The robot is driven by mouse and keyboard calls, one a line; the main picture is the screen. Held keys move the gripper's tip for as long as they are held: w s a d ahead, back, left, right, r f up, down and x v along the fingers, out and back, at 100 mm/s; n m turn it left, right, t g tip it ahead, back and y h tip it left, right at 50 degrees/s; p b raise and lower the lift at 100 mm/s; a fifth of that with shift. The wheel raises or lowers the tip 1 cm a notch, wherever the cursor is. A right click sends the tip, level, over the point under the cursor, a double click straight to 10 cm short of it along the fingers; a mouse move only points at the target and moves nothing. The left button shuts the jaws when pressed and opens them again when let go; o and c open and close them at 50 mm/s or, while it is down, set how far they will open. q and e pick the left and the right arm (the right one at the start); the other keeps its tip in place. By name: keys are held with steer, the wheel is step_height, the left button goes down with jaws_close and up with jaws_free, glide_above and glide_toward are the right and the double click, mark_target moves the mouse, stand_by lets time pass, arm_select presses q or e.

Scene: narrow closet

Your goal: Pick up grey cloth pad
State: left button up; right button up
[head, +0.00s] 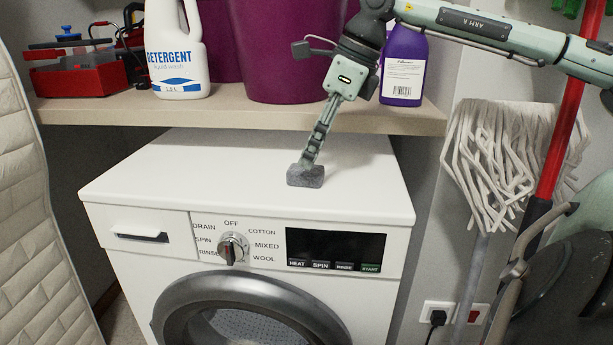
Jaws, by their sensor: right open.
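The grey cloth pad (305,177) is a small dark grey block on the white top of the washing machine, near its front edge, above the display. My right gripper (310,162) comes down from the upper right and its fingers end right at the pad's upper side. It is open; I see it nearly edge-on, so the gap between the fingers does not show. I cannot tell whether the fingers touch the pad or reach around it. My left gripper is not in view.
The washing machine top (210,170) is otherwise clear. A shelf (130,116) behind and above holds a detergent bottle (177,50), a purple tub (275,60), a purple bottle (404,66) and a red toolbox (75,80). A mop (495,150) and red pole (562,130) stand at right.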

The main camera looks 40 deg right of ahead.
mark_target(306, 175)
steer(key=x, duration=0.4)
steer(key=shift+s+d, duration=0.1)
steer(key=shift+s, duration=0.1)
steer(key=shift+c, duration=0.5)
steer(key=c, duration=0.9)
steer(key=shift+c, duration=0.2)
